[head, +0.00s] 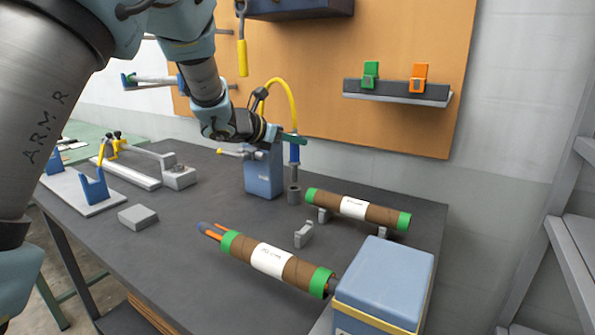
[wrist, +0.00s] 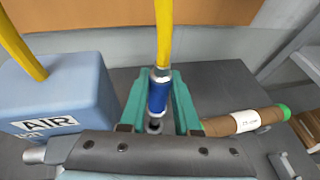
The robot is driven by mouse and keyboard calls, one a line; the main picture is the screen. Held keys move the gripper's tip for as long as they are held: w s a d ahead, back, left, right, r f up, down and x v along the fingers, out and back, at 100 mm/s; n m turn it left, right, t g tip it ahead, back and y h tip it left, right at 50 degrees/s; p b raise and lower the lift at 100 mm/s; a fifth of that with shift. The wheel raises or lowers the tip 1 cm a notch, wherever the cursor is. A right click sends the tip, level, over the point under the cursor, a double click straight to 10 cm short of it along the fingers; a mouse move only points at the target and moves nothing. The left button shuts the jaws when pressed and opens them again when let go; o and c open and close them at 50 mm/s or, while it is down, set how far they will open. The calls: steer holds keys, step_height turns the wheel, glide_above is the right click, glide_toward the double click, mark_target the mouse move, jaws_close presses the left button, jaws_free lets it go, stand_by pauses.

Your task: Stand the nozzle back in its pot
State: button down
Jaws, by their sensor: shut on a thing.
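The nozzle (head: 294,153) has a blue body and a thin grey tip, with a yellow hose looping from its top. My gripper (head: 291,138) is shut on it near its upper end and holds it upright. In the wrist view the blue nozzle (wrist: 157,98) sits between my teal fingers (wrist: 158,88). The pot (head: 294,195) is a small dark grey cylinder on the bench, directly below the nozzle in the head view. The tip points down at the pot's mouth; I cannot tell whether it is inside. In the wrist view the nozzle and my gripper hide most of the pot.
The blue AIR box (head: 263,175) stands just left of the pot. A brown roll with green ends (head: 357,209) rests on supports to its right. Another roll (head: 275,261) and a blue lidded box (head: 384,280) are nearer. Bench between the grey block (head: 138,217) and pot is clear.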

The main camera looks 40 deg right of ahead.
mark_target(291, 161)
step_height(291, 161, down, 6)
steer(key=shift+f+p, duration=0.1)
steer(key=shift+p, duration=0.5)
steer(key=c, duration=0.6)
jaws_free()
steer(key=shift+a, duration=0.1)
steer(key=b+v, duration=0.3)
steer(key=v, duration=0.9)
